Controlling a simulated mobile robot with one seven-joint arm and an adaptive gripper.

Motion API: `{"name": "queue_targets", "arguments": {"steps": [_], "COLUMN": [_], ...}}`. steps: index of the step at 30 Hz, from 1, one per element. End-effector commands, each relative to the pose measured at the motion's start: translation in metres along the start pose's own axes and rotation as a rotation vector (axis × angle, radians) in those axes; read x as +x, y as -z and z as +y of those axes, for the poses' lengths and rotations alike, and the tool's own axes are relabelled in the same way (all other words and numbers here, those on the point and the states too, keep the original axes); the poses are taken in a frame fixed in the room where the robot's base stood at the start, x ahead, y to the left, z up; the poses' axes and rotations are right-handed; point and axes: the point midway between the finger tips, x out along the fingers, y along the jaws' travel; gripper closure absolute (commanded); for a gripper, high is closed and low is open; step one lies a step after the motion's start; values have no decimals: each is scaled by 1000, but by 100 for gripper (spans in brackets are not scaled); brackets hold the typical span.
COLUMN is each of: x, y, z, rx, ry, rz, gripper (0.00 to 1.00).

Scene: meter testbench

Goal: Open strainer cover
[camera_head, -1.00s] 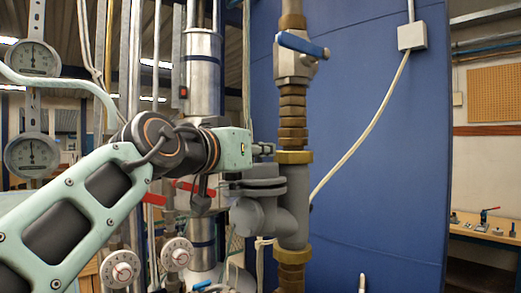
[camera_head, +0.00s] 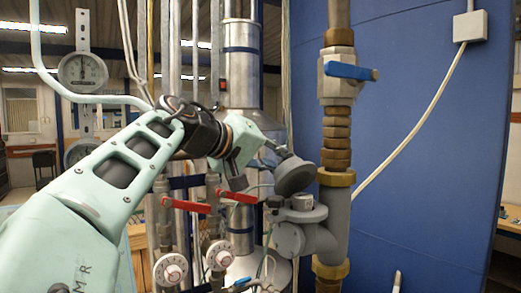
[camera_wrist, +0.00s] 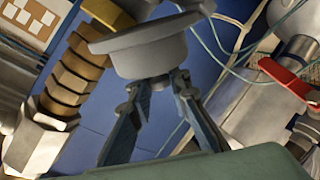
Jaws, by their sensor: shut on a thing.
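The grey strainer cover (camera_head: 294,176) is tilted and stands clear above the grey strainer body (camera_head: 326,240) in the head view. The round top (camera_head: 302,202) of the strainer is now exposed just below it. My gripper (camera_head: 278,152) is shut on the cover from its upper left side. In the wrist view, both fingers of my gripper (camera_wrist: 158,84) close on a narrow part of the cover (camera_wrist: 140,48), whose round disc fills the upper middle. Whether the cover is still joined to the body at a hinge cannot be told.
A brass and grey vertical pipe (camera_head: 336,140) with a blue-handled valve (camera_head: 350,71) rises right of the strainer. Red valve levers (camera_head: 238,196) and round dials (camera_head: 171,268) lie to the left and below. A blue panel (camera_head: 430,150) stands behind.

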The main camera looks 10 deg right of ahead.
Motion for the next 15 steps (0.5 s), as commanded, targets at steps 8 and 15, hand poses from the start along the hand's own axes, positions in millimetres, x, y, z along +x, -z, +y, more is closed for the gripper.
{"name": "queue_targets", "arguments": {"steps": [8, 15], "x": [8, 14], "y": [14, 21], "z": [-14, -30], "rx": [-242, -449], "ry": [-6, -7], "rz": [-101, -186], "gripper": [100, 100]}}
